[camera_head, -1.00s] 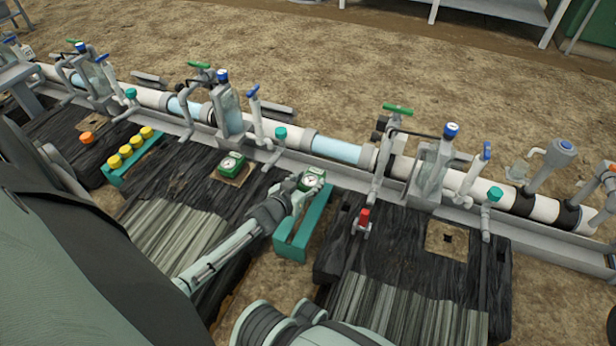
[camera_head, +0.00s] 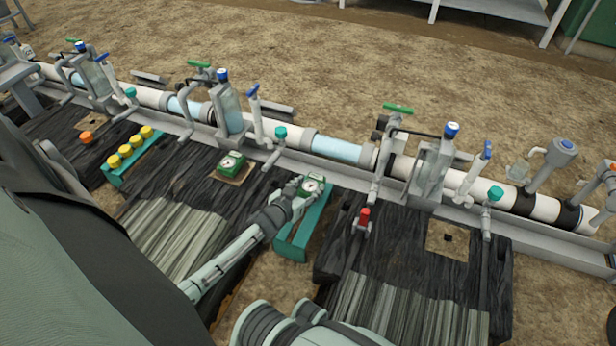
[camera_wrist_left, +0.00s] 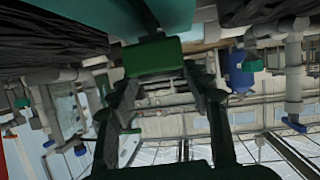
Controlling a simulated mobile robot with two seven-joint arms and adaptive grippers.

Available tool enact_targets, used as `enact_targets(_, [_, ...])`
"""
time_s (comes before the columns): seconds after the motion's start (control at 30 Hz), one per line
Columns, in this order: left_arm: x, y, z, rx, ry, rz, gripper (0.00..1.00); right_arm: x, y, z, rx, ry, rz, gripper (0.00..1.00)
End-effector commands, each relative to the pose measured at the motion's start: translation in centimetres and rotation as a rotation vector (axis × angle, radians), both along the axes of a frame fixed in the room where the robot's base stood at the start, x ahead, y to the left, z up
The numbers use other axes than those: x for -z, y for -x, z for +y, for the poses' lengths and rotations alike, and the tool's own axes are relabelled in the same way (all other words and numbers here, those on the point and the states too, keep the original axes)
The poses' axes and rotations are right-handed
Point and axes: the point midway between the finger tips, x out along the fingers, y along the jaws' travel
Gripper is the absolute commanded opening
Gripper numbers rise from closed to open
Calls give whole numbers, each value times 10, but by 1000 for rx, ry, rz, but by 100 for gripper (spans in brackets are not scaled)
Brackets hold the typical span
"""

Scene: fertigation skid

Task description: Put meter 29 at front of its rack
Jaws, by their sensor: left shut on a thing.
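A green meter with a round white dial (camera_head: 312,186) is at the tip of my left gripper (camera_head: 299,190), at the far end of the teal rack (camera_head: 291,243). The left gripper is shut on this meter; its green body also shows between the fingers in the left wrist view (camera_wrist_left: 153,56). I cannot tell whether the meter touches the rack. A second green meter (camera_head: 231,162) sits on a tan plate on the black mat to the left. I cannot read the numbers on either meter. My right gripper is not in view.
A long white pipe line (camera_head: 290,140) with valves and clear bottles runs behind the racks. A teal rack with yellow-capped items (camera_head: 126,156) stands at the left. A red-handled valve (camera_head: 364,216) stands right of the near rack.

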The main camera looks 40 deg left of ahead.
Motion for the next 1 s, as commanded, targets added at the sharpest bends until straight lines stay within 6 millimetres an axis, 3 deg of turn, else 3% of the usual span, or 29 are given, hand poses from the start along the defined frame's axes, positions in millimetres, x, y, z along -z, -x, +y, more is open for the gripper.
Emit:
enact_targets(0.57, [15,0,0,0,0,-1,18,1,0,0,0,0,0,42])
enact_targets(0.6, [15,0,0,0,0,0,53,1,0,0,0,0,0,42])
enact_targets(0.77, [15,0,-1,0,0,0,73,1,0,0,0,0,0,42])
enact_targets(1.0, [15,0,0,0,0,0,74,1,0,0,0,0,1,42])
